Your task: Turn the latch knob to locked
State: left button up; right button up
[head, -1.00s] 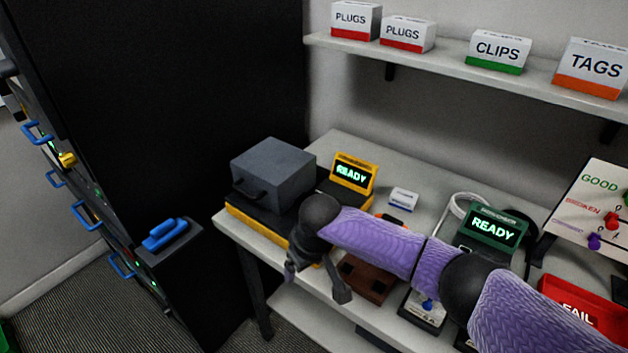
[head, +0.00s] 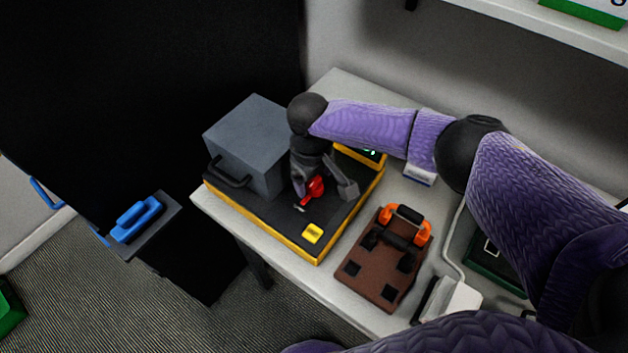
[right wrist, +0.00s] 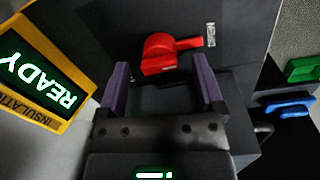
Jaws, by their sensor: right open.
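The red latch knob (head: 313,190) stands on the black top of the yellow-edged tester (head: 283,238), right of its grey box-shaped lid (head: 247,140). My right gripper (head: 322,190) is over the knob, pointing down, with its fingers apart. In the right wrist view the knob (right wrist: 160,52) lies just beyond and between the open fingertips of the right gripper (right wrist: 160,68). Its narrow arm points right, towards a small white label (right wrist: 211,35) that is too small to read. I cannot tell whether a finger touches the knob. My left gripper is not in view.
The tester's display (right wrist: 42,75) reads READY. A brown board (head: 376,275) with an orange-handled tool (head: 405,222) lies to the right. A blue handle (head: 137,218) sits on a black block at the left.

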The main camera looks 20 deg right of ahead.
jog(key=shift+f, duration=0.85)
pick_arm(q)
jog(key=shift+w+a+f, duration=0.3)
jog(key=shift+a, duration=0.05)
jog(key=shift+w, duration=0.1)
pick_arm(e)
jog(key=shift+c, duration=0.2)
